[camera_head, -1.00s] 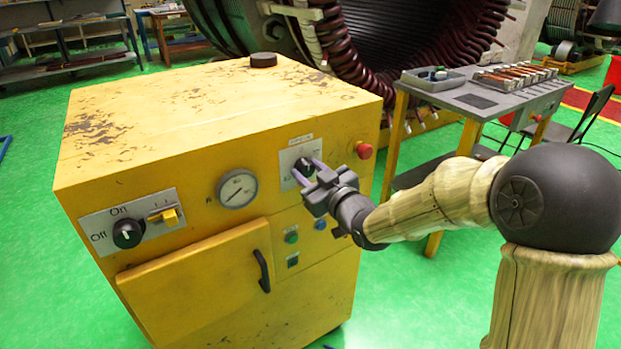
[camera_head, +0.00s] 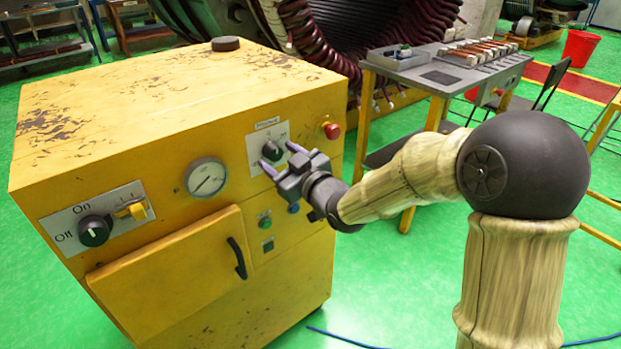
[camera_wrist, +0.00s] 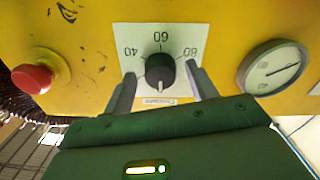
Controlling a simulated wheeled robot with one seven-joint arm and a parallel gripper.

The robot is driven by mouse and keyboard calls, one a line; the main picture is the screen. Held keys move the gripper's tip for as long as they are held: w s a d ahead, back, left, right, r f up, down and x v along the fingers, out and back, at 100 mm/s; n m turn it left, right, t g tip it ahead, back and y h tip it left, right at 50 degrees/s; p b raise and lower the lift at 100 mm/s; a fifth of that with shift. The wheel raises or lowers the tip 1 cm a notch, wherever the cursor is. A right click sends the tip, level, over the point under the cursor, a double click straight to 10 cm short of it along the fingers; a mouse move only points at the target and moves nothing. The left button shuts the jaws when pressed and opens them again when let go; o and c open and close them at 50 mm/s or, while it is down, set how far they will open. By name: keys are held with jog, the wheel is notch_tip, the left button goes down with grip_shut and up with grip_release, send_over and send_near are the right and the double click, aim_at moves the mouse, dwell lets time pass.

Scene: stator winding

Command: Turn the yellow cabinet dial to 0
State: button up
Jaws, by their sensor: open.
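The yellow cabinet (camera_head: 130,110) stands at left in the head view. Its black dial (camera_head: 273,148) sits on a white plate on the front; the dial also shows in the wrist view (camera_wrist: 160,70). There, upside down, I read 40, 60 and 80 around it. Its pale mark appears to point down in that view, away from 60 and toward the small label. I cannot see a 0. My gripper (camera_head: 281,158) is open, one finger on each side of the dial in the wrist view. The fingers look apart from the dial, just in front of it.
A red button (camera_head: 332,131) sticks out right of the dial, and a round gauge (camera_head: 206,177) is to its left. An Off/On knob (camera_head: 95,231) and yellow switch (camera_head: 132,210) are at far left. A grey-topped table (camera_head: 420,75) stands behind my arm.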

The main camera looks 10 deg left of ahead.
jog(key=b+v, duration=0.2)
jog(key=v, duration=1.4)
jog(key=shift+s+d+b, duration=0.2)
jog(key=shift+b, duration=0.15)
